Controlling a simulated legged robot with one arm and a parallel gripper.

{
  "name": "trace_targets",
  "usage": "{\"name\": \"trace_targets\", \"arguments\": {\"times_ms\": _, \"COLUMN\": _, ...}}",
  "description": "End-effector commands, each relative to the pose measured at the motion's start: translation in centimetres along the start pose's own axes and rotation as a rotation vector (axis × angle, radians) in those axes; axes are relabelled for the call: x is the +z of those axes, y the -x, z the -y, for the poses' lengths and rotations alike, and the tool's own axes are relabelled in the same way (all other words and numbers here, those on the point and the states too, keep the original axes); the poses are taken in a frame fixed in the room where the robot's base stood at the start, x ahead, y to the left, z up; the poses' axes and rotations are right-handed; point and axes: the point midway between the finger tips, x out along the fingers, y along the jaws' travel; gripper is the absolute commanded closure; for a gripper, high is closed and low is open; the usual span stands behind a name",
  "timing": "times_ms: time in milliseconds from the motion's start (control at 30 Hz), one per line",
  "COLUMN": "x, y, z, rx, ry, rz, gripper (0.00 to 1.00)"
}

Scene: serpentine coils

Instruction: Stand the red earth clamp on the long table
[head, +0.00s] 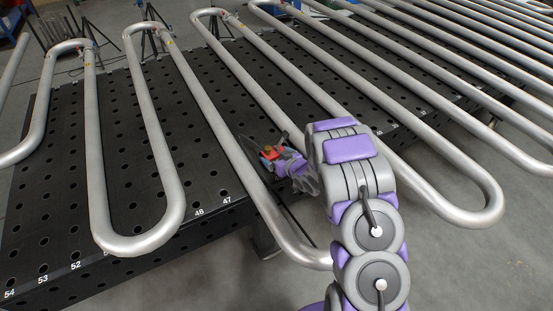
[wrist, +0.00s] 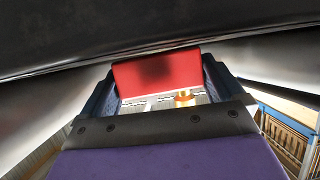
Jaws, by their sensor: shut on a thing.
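The red earth clamp (head: 270,154) is partly visible in the head view at the end of my arm, beside a long steel tube. In the wrist view the red clamp (wrist: 157,75) sits between the two fingers, with a brass-coloured part below it. My gripper (wrist: 160,85) is shut on it. In the head view my gripper (head: 284,160) is partly hidden by my own wrist. The long black perforated table (head: 120,120) lies under the coils, with numbers along its near edge. I cannot tell whether the clamp touches the table.
Silver serpentine tubes (head: 165,165) run across the table, and their bends stick out past its near edge. One tube runs close to my gripper. Bare perforated surface shows between the tubes. Black stands (head: 150,38) stand at the back left.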

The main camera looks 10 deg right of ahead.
Motion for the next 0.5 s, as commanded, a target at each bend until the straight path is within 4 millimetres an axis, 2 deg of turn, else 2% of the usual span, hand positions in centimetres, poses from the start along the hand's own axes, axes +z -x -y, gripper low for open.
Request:
{"name": "trace_targets", "arguments": {"times_ms": 233, "x": 0.18, "y": -0.15, "z": -0.07, "rx": 0.001, "ry": 0.001, "rz": -0.004, "gripper": 0.81}}
{"name": "trace_targets", "arguments": {"times_ms": 267, "x": 0.22, "y": -0.15, "z": -0.05, "rx": 0.001, "ry": 0.001, "rz": -0.003, "gripper": 0.02}}
{"name": "trace_targets", "arguments": {"times_ms": 500, "x": 0.24, "y": -0.16, "z": -0.06, "rx": 0.001, "ry": 0.0, "rz": -0.002, "gripper": 0.0}}
